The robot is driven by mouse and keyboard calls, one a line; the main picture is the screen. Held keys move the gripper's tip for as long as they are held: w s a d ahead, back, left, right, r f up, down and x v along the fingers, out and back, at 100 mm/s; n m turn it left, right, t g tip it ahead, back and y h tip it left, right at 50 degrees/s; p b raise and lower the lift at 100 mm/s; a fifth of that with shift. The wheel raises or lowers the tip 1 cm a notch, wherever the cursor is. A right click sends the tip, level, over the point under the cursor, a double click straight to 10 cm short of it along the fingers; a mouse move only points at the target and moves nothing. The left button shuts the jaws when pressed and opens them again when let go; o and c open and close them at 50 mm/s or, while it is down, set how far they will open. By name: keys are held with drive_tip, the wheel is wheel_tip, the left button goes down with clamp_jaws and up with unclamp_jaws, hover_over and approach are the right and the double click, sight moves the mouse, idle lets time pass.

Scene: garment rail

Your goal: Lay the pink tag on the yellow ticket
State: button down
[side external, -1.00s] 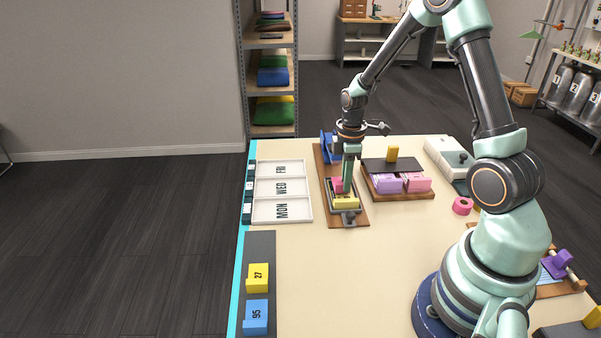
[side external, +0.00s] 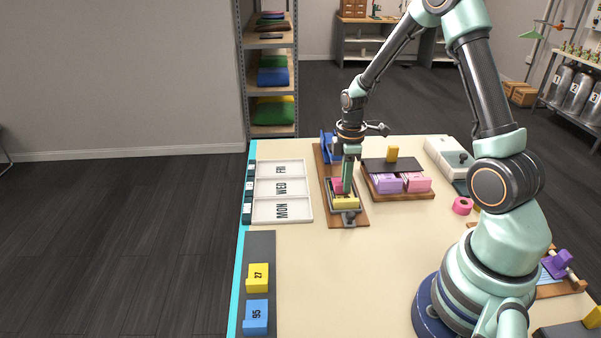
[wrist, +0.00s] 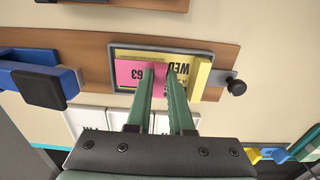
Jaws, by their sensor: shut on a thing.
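The pink tag (wrist: 128,73), marked 63, lies over part of the yellow ticket (wrist: 182,72) inside a grey-rimmed frame on a wooden board; the pink tag also shows in the side external view (side external: 337,185). The ticket shows black print reading WED. My gripper (wrist: 161,72) is shut on the pink tag, its green fingertips down at the frame. In the side external view my gripper (side external: 347,189) stands upright over the frame. The fingers hide part of the tag, and I cannot tell whether it rests flat.
A yellow block (side external: 345,202) sits at the near end of the frame. A blue stapler-like device (wrist: 38,80) stands at the board's other end. The white trays marked MON, WED and FRI (side external: 306,209) lie left. Pink and lilac stacks stand right.

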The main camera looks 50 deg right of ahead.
drive_tip(key=shift+f, duration=0.1)
idle(0.3)
drive_tip(key=shift+c, duration=1.2)
unclamp_jaws()
drive_tip(key=shift+r, duration=2.55)
drive_tip(key=shift+r, duration=2.5)
